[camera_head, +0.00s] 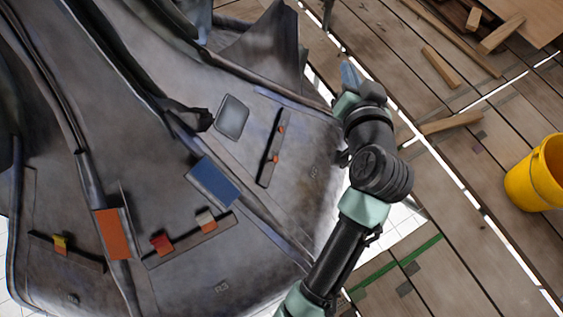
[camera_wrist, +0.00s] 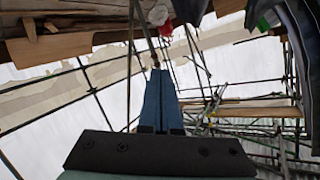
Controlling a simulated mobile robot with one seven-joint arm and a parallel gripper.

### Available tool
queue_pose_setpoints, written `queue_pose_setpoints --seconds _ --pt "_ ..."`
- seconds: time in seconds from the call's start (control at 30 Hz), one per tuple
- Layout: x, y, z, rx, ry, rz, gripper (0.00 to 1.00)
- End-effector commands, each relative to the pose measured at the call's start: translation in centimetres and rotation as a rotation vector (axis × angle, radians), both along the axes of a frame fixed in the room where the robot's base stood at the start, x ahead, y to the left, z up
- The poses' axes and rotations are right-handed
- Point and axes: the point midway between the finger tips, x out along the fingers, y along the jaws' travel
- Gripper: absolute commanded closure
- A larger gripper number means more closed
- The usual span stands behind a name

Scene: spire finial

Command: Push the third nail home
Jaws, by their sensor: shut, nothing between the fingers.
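My gripper (camera_head: 350,76) is at the upper right of the dark metal spire piece (camera_head: 130,185), near its right edge. Its blue fingers (camera_wrist: 161,98) are shut together and empty in the wrist view, pointing towards scaffolding and pale sheeting. No nail is clear in either view. A narrow dark strip (camera_head: 268,150) on the metal bears two small orange bits (camera_head: 281,129); I cannot tell whether these are nail heads. Another strip bears a red block (camera_head: 161,243) and a whitish block (camera_head: 206,220). A third strip at the left bears a yellow piece (camera_head: 60,244).
A blue plate (camera_head: 212,181), an orange plate (camera_head: 114,234) and a grey panel (camera_head: 231,117) lie on the metal. A yellow bucket (camera_head: 537,175) stands on the plank deck at the right. Loose timber (camera_head: 441,67) lies on the deck, which has gaps.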

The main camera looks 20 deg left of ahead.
Motion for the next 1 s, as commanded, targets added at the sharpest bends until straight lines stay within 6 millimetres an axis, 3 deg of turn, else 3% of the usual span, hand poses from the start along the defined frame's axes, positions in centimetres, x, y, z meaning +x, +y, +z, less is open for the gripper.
queue_pose_setpoints --seconds 0.03,0.1,0.3,0.4,0.5,0.6,1.0 --pt "-0.7 0.2 -5.8 0.023 0.058 0.014 1.00" --pt "-1.9 0.6 -11.1 0.061 0.130 0.036 1.00" --pt "-5.7 1.8 -24.0 0.168 0.311 0.087 1.00" --pt "-7.5 2.3 -28.3 0.212 0.376 0.105 1.00" --pt "-8.7 2.7 -31.0 0.244 0.418 0.115 1.00" --pt "-9.5 2.9 -32.3 0.262 0.441 0.121 1.00" --pt "-9.7 3.0 -32.6 0.269 0.450 0.123 1.00"
